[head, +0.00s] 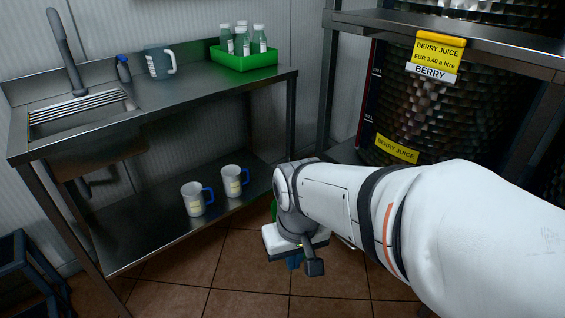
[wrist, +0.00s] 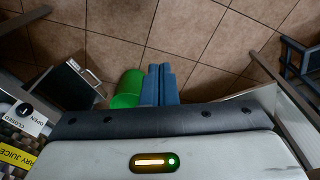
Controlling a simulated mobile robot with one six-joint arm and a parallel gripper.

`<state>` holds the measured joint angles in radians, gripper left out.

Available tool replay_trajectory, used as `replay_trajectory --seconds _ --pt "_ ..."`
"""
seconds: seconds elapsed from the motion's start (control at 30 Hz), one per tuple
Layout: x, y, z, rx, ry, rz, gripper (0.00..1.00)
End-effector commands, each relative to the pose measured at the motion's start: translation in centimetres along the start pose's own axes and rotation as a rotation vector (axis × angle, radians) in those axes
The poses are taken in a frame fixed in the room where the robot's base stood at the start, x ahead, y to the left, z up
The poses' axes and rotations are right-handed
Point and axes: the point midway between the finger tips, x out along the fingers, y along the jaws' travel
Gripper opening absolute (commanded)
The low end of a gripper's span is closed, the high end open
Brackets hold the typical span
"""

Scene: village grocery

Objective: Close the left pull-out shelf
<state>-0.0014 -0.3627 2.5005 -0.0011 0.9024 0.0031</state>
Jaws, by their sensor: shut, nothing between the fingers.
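My gripper (head: 293,263) points down over the tiled floor in the head view. In the wrist view its two blue fingers (wrist: 158,70) are pressed together with nothing between them. A dark pull-out shelf (wrist: 62,90) with a pale front edge and a thin handle (wrist: 90,73) shows left of the fingers in the wrist view, apart from them. It seems to stick out from under the juice rack; I cannot tell how far. In the head view my arm hides most of that area.
A steel sink table (head: 150,125) with mugs and a green crate (head: 245,62) stands left. The berry juice rack (head: 450,38) stands right. A dark blue stool (head: 25,265) is at far left.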

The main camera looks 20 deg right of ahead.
Motion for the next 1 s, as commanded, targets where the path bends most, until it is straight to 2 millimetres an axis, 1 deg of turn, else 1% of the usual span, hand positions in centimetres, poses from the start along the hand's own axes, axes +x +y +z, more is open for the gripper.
replay_trajectory --seconds 0.23,0.33,0.37,0.47,0.67,0.8,0.87,1.0 --pt "0.1 0.1 -0.1 -0.003 -0.007 0.005 0.0" --pt "0.6 0.8 -0.4 -0.023 -0.044 0.034 0.0" --pt "0.9 1.3 -0.5 -0.03 -0.064 0.05 0.0" --pt "2.2 3.5 -1.2 -0.077 -0.154 0.123 0.0" --pt "5.6 8.5 -3.6 -0.232 -0.392 0.325 0.0" --pt "8.1 12.1 -5.6 -0.351 -0.552 0.466 0.0" --pt "9.3 13.6 -6.6 -0.405 -0.616 0.526 0.0" --pt "12.4 16.9 -9.0 -0.539 -0.758 0.663 0.0"
